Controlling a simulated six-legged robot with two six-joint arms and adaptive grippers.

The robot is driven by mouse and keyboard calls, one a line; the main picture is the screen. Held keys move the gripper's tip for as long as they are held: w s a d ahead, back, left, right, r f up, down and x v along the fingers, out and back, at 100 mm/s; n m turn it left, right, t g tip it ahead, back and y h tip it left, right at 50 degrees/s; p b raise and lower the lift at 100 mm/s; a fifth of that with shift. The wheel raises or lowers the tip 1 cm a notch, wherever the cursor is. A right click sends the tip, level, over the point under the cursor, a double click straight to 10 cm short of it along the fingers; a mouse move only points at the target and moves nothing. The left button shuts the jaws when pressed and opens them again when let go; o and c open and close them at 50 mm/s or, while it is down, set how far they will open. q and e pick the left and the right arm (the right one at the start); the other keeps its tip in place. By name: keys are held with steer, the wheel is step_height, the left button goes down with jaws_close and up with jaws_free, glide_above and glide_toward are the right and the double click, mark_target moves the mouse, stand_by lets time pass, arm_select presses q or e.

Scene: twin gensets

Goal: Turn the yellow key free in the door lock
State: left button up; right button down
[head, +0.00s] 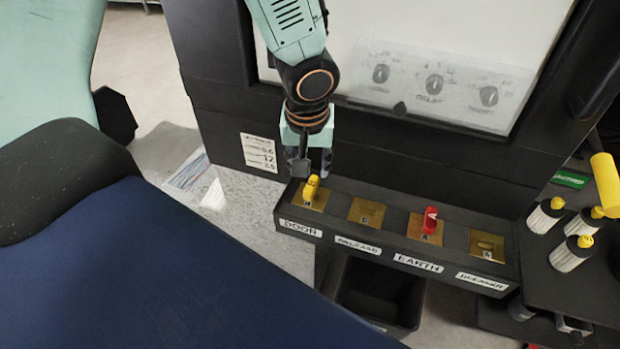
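The yellow key (311,188) stands in the brass plate labelled DOOR, at the left end of a dark lock box (395,248). My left gripper (312,172) comes down from the top of the head view and points at the key. Its fingers look apart, with their tips just above and behind the key's head. I cannot tell whether they touch it. My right gripper is not in view.
A red key (430,220) stands in the EARTH plate, and two other brass plates hold no coloured key. Black-and-white cylinders with yellow tops (545,215) stand at the right. A dark cabinet with a pale window (440,60) rises behind the box. A dark bin (375,290) is below.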

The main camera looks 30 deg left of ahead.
mark_target(311, 183)
arm_select(q)
steer(key=m, duration=0.2)
steer(key=shift+s+d+f+m+h, duration=0.1)
steer(key=shift+d+f+m+h, duration=0.2)
steer(key=shift+m, duration=0.1)
steer(key=f+b, duration=0.2)
steer(key=f, duration=0.1)
steer(key=f+b, duration=0.1)
steer(key=b, duration=0.1)
steer(key=shift+w+a+f, duration=0.15)
steer(key=shift+w+a, duration=0.2)
steer(key=shift+f+b, duration=0.25)
steer(key=shift+b, duration=0.1)
steer(key=shift+w+d+f, duration=0.15)
steer(key=shift+w+f, duration=0.1)
steer(key=shift+c, duration=0.3)
steer(key=c, duration=0.6)
jaws_close()
